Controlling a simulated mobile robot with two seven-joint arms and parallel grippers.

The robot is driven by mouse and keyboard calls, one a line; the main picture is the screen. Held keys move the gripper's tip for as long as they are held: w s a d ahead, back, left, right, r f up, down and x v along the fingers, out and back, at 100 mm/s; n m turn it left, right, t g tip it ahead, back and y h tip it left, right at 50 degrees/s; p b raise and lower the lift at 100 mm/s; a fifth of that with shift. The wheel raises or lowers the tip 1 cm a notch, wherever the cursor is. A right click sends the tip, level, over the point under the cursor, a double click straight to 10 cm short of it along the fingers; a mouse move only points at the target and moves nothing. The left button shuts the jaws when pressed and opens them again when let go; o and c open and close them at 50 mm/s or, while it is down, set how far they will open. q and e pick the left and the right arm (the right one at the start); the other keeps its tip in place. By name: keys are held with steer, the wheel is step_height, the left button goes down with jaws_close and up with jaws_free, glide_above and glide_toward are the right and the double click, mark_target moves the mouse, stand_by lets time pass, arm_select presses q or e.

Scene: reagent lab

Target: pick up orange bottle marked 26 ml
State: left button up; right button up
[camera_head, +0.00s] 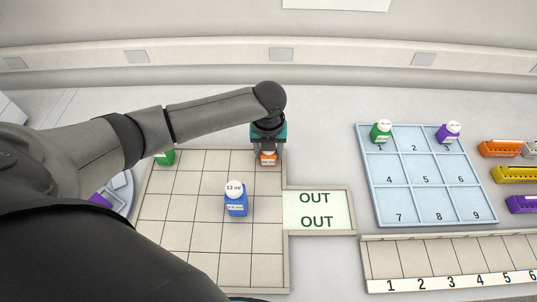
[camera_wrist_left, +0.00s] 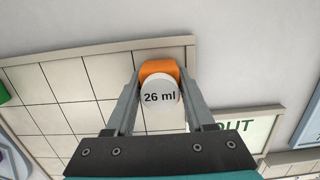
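The orange bottle (camera_head: 268,158) stands in the far right corner cell of the tiled tray (camera_head: 208,210). Its white cap reads 26 ml in the left wrist view (camera_wrist_left: 160,97). My left gripper (camera_head: 267,149) is over the bottle from above. In the left wrist view its two fingers (camera_wrist_left: 160,85) lie on either side of the bottle. The fingers stand apart, with the bottle between them; whether they press on it is hard to see. My right gripper is not in view.
The OUT pad (camera_head: 345,212) adjoins the tray. A numbered blue rack (camera_head: 402,171) holds green (camera_head: 380,133) and purple (camera_head: 447,134) bottles.

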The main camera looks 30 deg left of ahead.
arm_select(q)
jaws_close()
steer(key=shift+r, duration=0.15)
